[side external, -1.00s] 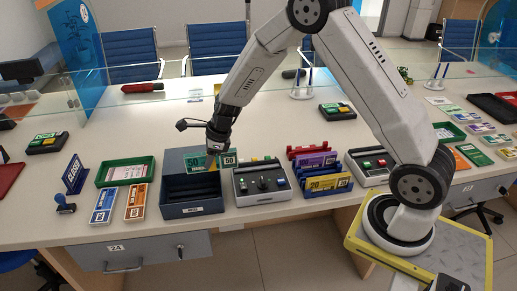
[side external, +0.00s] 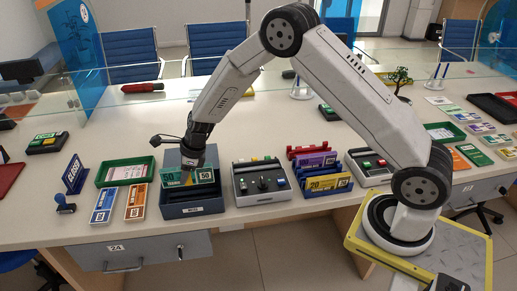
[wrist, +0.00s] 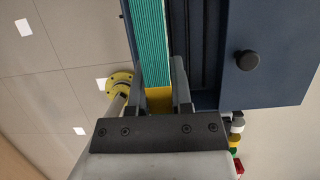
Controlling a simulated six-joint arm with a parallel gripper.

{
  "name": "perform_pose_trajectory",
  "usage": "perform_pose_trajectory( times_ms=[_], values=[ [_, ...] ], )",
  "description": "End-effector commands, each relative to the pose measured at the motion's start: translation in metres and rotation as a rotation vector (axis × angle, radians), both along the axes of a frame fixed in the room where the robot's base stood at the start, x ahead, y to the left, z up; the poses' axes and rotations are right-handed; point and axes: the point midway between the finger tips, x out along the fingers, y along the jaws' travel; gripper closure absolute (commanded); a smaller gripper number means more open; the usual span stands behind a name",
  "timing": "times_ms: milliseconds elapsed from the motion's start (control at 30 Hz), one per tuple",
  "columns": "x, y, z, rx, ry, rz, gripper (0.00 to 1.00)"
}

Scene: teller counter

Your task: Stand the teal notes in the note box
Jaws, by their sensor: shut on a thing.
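The teal notes (side external: 172,177) are a banded bundle marked 50, held upright on its long edge. My gripper (side external: 189,172) is shut on the bundle at its middle, over the yellow band (wrist: 159,99). In the wrist view, the teal edge of the notes (wrist: 153,45) runs between the two fingers. The dark blue note box (side external: 193,209) stands open on the counter directly below. The bundle shows above the box's front part; whether its lower edge is inside is not clear. The box wall and a round knob (wrist: 248,61) show in the wrist view.
A grey device with a lever and buttons (side external: 262,198) stands close to the box's right. A rack with yellow notes (side external: 327,184) and purple notes (side external: 316,160) is beyond it. A green tray (side external: 103,179), a blue bundle (side external: 104,204) and an orange bundle (side external: 136,202) lie left.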

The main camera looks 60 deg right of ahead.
Motion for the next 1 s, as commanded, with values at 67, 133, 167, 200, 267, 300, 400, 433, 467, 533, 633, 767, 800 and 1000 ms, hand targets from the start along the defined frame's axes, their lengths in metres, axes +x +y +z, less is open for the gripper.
perform_pose_trajectory(
  times_ms=[67, 133, 167, 200, 267, 300, 400, 433, 467, 533, 633, 767, 800, 1000],
  values=[
    [0.000, 0.000, -0.006, -0.001, 0.000, 0.000, 1.00],
    [0.000, 0.000, -0.011, 0.001, 0.001, -0.002, 1.00],
    [0.000, 0.000, -0.012, 0.000, 0.000, -0.001, 1.00],
    [0.000, 0.000, -0.015, 0.000, 0.000, 0.000, 1.00],
    [0.000, 0.000, -0.018, 0.000, 0.000, 0.001, 1.00],
    [0.000, 0.000, -0.020, 0.000, 0.000, 0.000, 1.00],
    [0.000, 0.000, -0.024, 0.000, -0.001, -0.001, 1.00],
    [0.000, 0.000, -0.024, 0.000, -0.001, 0.000, 1.00],
    [0.001, 0.000, -0.025, 0.000, -0.001, 0.000, 1.00],
    [0.001, 0.000, -0.026, -0.001, -0.002, 0.000, 1.00],
    [0.001, 0.000, -0.026, -0.001, -0.002, 0.000, 1.00],
    [0.000, 0.000, -0.026, -0.001, -0.002, 0.000, 1.00],
    [0.000, 0.000, -0.026, -0.001, -0.002, 0.000, 1.00],
    [0.000, 0.000, -0.026, 0.000, -0.002, 0.001, 1.00]
  ],
)
